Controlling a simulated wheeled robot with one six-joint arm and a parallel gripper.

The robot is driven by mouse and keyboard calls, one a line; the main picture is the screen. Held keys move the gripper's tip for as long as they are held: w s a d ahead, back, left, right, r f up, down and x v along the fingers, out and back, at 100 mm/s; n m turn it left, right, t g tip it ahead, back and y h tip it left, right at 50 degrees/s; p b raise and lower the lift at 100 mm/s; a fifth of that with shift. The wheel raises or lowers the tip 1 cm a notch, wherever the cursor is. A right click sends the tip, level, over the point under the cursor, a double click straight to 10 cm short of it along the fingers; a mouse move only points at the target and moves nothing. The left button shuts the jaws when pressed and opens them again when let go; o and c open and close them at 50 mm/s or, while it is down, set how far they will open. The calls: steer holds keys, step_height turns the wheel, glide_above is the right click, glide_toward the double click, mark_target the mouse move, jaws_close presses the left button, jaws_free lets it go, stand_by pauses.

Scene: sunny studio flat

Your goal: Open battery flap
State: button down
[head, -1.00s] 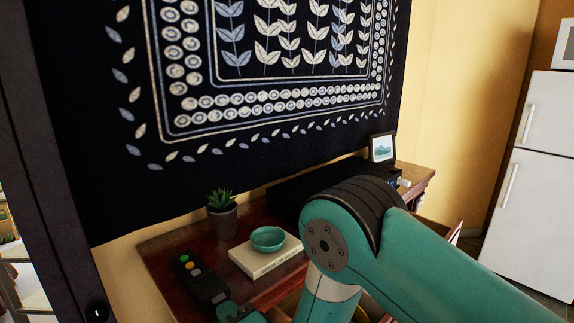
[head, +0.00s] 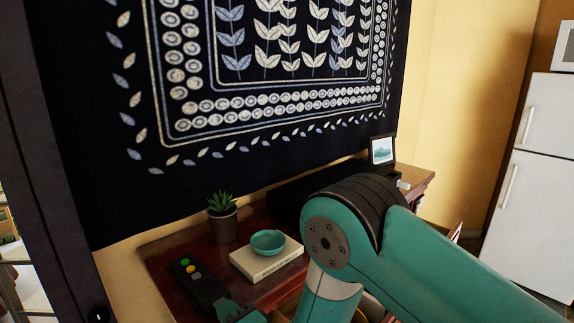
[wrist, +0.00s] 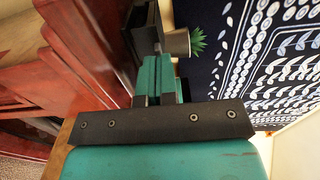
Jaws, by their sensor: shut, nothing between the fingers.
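A dark handheld device (head: 203,288) with a green and an orange button lies near the left end of the wooden cabinet top. In the wrist view the dark device (wrist: 143,32) is just beyond my fingertips. I cannot make out a battery flap or tell whether one is open. My gripper (head: 232,310) is at the device's near end, low in the head view. In the wrist view my gripper (wrist: 155,72) has its teal fingers together with nothing between them. I cannot tell whether the fingertips touch the device.
A cream book (head: 265,262) with a teal bowl (head: 268,243) on it lies right of the device. A potted plant (head: 222,222) stands behind. A long black box (head: 290,200) and a picture frame (head: 382,149) are farther along. The wooden cabinet (head: 165,250) stands against the wall.

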mark_target(224, 290)
steer(key=shift+r+p, duration=1.05)
steer(key=shift+r, duration=0.4)
steer(key=shift+r, duration=0.1)
step_height(224, 290, up, 2)
steer(key=p, duration=0.3)
steer(key=shift+a+r, duration=0.1)
steer(key=shift+r, duration=0.15)
steer(key=shift+w+r+p, duration=0.1)
steer(key=shift+p, duration=0.35)
steer(key=shift+w+a+r+p, duration=0.1)
steer(key=shift+r+p, duration=0.2)
steer(key=shift+p, duration=0.5)
steer(key=shift+w+a+r+p, duration=0.15)
steer(key=shift+r+p, duration=0.25)
steer(key=shift+p, duration=0.8)
steer(key=shift+w+a+r+p, duration=0.15)
steer(key=shift+r+p, duration=0.2)
steer(key=shift+p, duration=0.8)
steer(key=shift+w, duration=0.1)
